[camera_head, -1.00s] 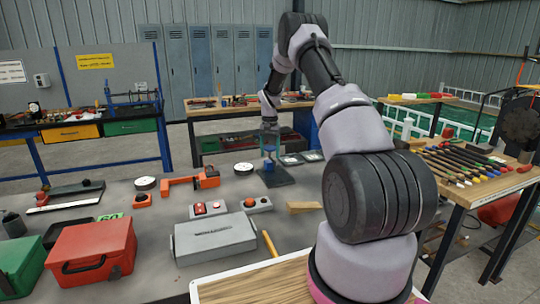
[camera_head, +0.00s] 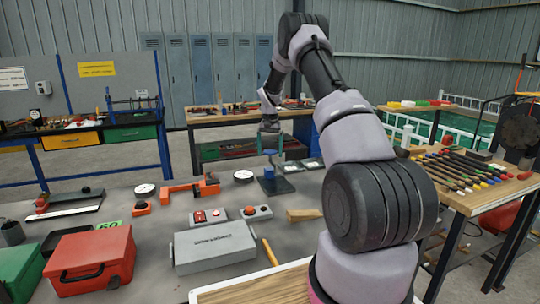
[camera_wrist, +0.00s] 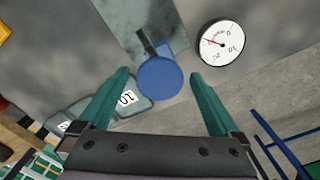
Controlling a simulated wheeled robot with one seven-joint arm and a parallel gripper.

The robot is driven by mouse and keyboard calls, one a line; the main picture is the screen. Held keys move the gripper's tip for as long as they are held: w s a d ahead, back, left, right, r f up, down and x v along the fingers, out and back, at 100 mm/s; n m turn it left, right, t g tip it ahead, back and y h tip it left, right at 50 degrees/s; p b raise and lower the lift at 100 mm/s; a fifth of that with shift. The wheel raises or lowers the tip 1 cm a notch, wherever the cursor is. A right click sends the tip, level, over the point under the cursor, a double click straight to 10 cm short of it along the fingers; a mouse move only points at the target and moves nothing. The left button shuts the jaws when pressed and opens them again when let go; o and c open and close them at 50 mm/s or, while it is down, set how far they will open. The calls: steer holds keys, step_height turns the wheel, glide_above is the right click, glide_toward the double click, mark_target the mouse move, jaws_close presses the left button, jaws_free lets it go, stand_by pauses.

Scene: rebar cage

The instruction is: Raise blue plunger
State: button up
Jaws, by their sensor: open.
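The blue plunger has a round blue cap, seen face-on in the wrist view (camera_wrist: 159,80). In the head view the plunger (camera_head: 269,173) stands upright on a dark flat base (camera_head: 276,187) on the grey table. My gripper (camera_wrist: 158,75) is open, its two green fingers on either side of the cap with a gap on each side. In the head view my gripper (camera_head: 271,148) is above the plunger's body, pointing down. The wrist view does not clearly show how deep the cap sits between the fingers.
A round white gauge (camera_wrist: 221,44) lies close to the right finger in the wrist view. Beside the plunger are grey plates with white faces (camera_head: 301,164) and an orange tool (camera_head: 193,189). A grey box (camera_head: 215,247) and red toolbox (camera_head: 91,261) stand nearer.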

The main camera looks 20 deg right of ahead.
step_height(320, 180, up, 9)
steer(key=shift+r, duration=0.1)
stand_by(0.5)
steer(key=s+a+r+n+t, duration=0.15)
steer(key=s+a+r, duration=0.25)
steer(key=s+r, duration=0.5)
steer(key=s+a+r+t, duration=0.2)
steer(key=s+a+r, duration=0.1)
steer(key=s+r, duration=0.65)
steer(key=s+a+r+t+y, duration=0.1)
steer(key=s+a+t, duration=0.1)
steer(key=s, duration=1)
steer(key=s+a+r+n+t+y, duration=0.1)
steer(key=s+a+r, duration=0.1)
steer(key=s, duration=1.1)
steer(key=shift+s+a+t, duration=0.2)
steer(key=shift+a+t, duration=0.15)
steer(key=shift+a, duration=0.5)
